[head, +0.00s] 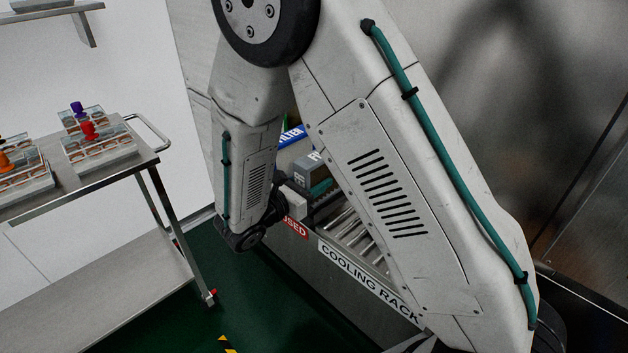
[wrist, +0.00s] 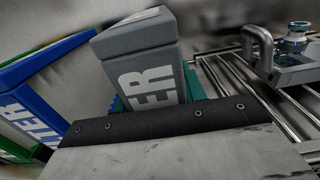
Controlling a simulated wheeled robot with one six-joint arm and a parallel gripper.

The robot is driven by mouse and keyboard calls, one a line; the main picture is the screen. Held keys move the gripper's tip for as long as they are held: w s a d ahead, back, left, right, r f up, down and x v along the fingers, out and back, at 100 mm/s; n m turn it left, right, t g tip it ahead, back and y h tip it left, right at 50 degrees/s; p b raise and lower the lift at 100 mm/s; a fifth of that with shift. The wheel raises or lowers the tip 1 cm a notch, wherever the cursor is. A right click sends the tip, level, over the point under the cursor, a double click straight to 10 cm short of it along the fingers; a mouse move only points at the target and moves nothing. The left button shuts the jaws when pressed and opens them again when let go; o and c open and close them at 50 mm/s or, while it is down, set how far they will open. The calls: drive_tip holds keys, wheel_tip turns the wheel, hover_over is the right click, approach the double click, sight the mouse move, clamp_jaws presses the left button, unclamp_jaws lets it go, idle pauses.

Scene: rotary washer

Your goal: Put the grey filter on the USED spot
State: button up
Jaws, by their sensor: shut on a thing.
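The grey filter (wrist: 140,62) has white letters, of which "ER" shows in the wrist view. It leans in that view and rises behind the dark edge of my gripper (wrist: 155,112), which is shut on it. Its lower part is hidden, and teal parts show beside it. In the head view the grey filter (head: 307,168) shows small between my arm links. The red USED label (head: 295,228) is on the front of the rack unit, below and left of the filter. The USED spot itself is hidden behind my arm.
A blue filter (wrist: 38,88) stands left of the grey one, with green edges beyond it. The metal-barred cooling rack (head: 355,235) lies right, with a metal handled item (wrist: 285,60) on it. A cart (head: 130,165) with trays stands left.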

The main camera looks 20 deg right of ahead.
drive_tip(key=o, duration=1.1)
drive_tip(key=shift+f, duration=0.1)
drive_tip(key=shift+a+r, duration=0.2)
drive_tip(key=v, duration=1.1)
drive_tip(key=shift+s+a, duration=0.15)
drive_tip(key=shift+a, duration=0.15)
